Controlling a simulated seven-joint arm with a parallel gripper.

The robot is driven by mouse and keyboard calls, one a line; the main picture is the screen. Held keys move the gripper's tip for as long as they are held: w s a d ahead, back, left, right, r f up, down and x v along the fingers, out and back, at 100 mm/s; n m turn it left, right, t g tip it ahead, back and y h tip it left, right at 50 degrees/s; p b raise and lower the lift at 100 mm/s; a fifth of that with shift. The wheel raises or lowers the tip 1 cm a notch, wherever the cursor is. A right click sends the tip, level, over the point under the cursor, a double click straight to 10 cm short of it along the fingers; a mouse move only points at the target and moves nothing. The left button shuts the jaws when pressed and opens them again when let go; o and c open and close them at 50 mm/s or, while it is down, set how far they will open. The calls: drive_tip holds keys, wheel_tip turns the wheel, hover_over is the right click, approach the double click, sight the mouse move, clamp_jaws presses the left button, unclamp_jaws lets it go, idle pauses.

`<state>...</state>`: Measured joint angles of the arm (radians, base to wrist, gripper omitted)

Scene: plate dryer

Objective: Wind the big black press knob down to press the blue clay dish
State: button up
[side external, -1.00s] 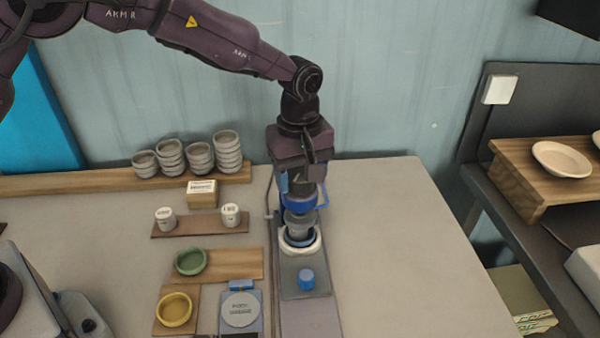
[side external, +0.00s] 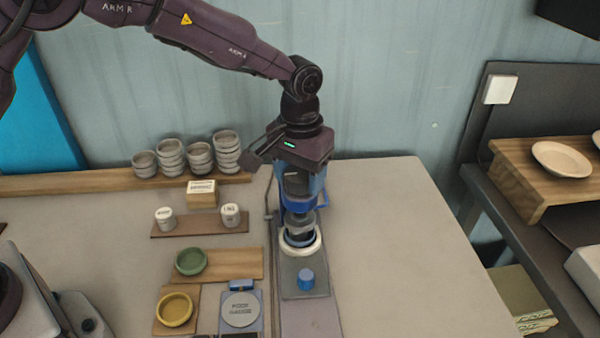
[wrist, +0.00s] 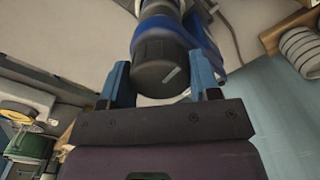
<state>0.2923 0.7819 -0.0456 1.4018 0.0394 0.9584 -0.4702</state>
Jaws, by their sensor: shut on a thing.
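The big black press knob (wrist: 162,62) is between my gripper's two blue fingers in the wrist view, with a pale mark on its face. My gripper (wrist: 162,82) is shut on the knob. In the side view my gripper (side external: 302,180) points down on top of the blue press (side external: 302,202) and hides most of the knob. Below it, the grey press head (side external: 299,221) is down at a white ring (side external: 300,245) on the press base. A blue rim (side external: 299,240) shows inside the ring; the rest of the blue clay dish is hidden under the press head.
A small blue cylinder (side external: 306,280) stands on the press plate in front. A green dish (side external: 191,261), a yellow dish (side external: 174,309) and a grey gauge disc (side external: 240,309) lie to the left. Stacked grey bowls (side external: 227,150) stand behind. The table to the right is clear.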

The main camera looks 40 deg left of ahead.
sight(300, 172)
drive_tip(key=shift+r+m, duration=0.15)
drive_tip(key=shift+m, duration=1.45)
drive_tip(key=o, duration=0.9)
wheel_tip(300, 172, up, 13)
drive_tip(key=shift+f, duration=0.1)
